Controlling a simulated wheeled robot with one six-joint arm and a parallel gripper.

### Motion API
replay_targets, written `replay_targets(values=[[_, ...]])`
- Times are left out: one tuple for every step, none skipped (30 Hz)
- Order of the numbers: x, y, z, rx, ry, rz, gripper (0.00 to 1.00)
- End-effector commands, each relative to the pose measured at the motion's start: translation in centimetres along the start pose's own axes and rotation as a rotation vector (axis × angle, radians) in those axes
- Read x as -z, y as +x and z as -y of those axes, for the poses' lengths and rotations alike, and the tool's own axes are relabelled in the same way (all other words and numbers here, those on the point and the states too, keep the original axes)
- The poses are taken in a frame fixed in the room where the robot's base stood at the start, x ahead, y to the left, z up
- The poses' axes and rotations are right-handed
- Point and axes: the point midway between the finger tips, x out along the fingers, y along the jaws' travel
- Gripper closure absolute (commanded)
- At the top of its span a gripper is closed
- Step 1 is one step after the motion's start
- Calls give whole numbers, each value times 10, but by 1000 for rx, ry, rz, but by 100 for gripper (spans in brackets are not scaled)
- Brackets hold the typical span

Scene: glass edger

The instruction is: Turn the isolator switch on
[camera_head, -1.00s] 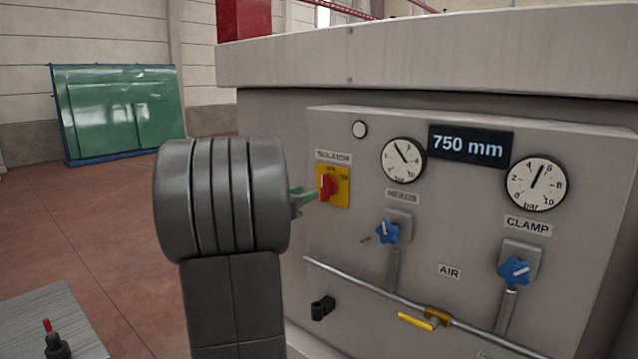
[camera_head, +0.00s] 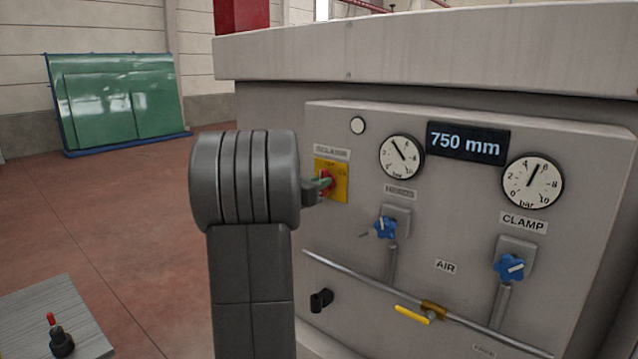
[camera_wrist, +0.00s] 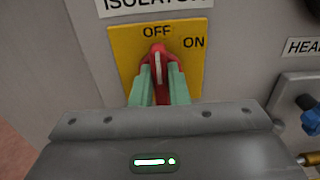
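The isolator switch is a red knob (camera_wrist: 158,62) on a yellow plate (camera_wrist: 124,45) marked OFF at the top and ON to the upper right. In the wrist view the knob's white mark points up towards OFF. My gripper (camera_wrist: 159,78) has its two green fingers on either side of the knob, with red showing between them. Whether both fingers press on the knob, I cannot tell. In the head view the gripper (camera_head: 322,184) reaches the knob from the left, and the yellow plate (camera_head: 341,187) shows behind it.
Right of the switch are a HEADS gauge (camera_head: 401,156), a CLAMP gauge (camera_head: 532,181), blue knobs (camera_head: 386,228), (camera_head: 509,267) and a 750 mm display (camera_head: 467,144). A pipe with a yellow lever (camera_head: 412,314) runs below. Open floor lies to the left.

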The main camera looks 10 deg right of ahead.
Motion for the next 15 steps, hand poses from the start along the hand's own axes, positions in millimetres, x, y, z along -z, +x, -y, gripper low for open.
replay_targets(values=[[0, 0, 0, 0, 0, 0, 100], [0, 0, 0, 0, 0, 0, 100], [0, 0, 0, 0, 1, 0, 100], [0, 0, 0, 0, 2, 0, 100], [0, 0, 0, 0, 4, 0, 100], [1, 0, 0, 0, 8, 0, 100], [1, 0, 0, 0, 13, 1, 100], [2, 0, 0, -1, 18, 1, 100], [2, 0, 0, -1, 28, 1, 100], [2, 0, 0, -1, 37, 1, 100], [3, 0, 0, 0, 48, 1, 100], [4, 0, 0, 0, 64, 1, 100], [5, 0, 0, 0, 78, 2, 100], [5, 0, 1, 0, 94, 2, 100], [6, 0, 1, 0, 117, 2, 100]])
